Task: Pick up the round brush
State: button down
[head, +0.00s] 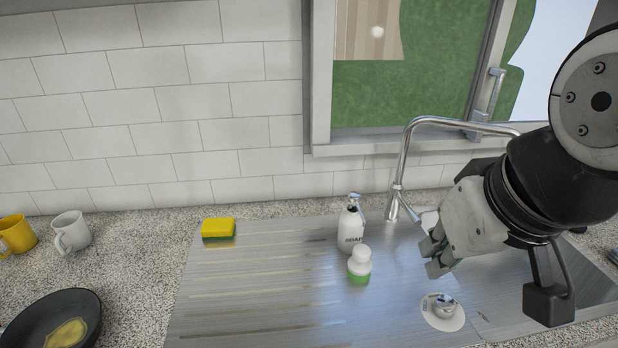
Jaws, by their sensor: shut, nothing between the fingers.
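The round brush (359,262) has a white knobbed top and a green lower part. It stands upright on the steel drainboard, just in front of the white soap bottle (351,228). In this view the two overlap slightly, and I cannot tell whether they touch. My gripper (433,256) is to the right of the brush, apart from it and above the steel surface. It is shut with nothing in it.
A chrome faucet (402,165) rises behind my gripper. A yellow-green sponge (218,228) lies at the back left of the drainboard (250,310). Yellow (17,235) and white (71,231) mugs and a dark pan (82,304) are far left.

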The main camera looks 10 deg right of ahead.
jog(key=shift+w+d, duration=0.1)
jog(key=shift+d, duration=0.25)
jog(key=c, duration=1.7)
grip_release()
jog(key=shift+w, duration=0.1)
jog(key=o, duration=0.7)
jog(key=w+m, duration=0.2)
jog(key=w+m+g+y, duration=0.1)
jog(key=w+m, duration=0.1)
jog(key=w+m+g+y+p, duration=0.1)
jog(key=w, duration=0.1)
jog(key=shift+a+f+m, duration=0.3)
jog(key=shift+a+m, duration=0.05)
jog(key=shift+m, duration=0.05)
jog(key=shift+c, duration=0.2)
jog(key=m+g+y+p, duration=0.2)
jog(key=m, duration=1.4)
send_near(364, 249)
jog(key=x, duration=0.5)
jog(key=shift+s+a+f+p, duration=0.1)
jog(key=shift+s+f+p, duration=0.1)
jog(key=shift+f+p, duration=0.15)
jog(key=shift+w+p+x, duration=0.15)
jog(key=shift+p+x, duration=0.15)
jog(key=shift+x, duration=1)
jog(key=shift+w+p+x, duration=0.15)
jog(key=shift+p+x, duration=0.15)
jog(key=shift+x, duration=1.05)
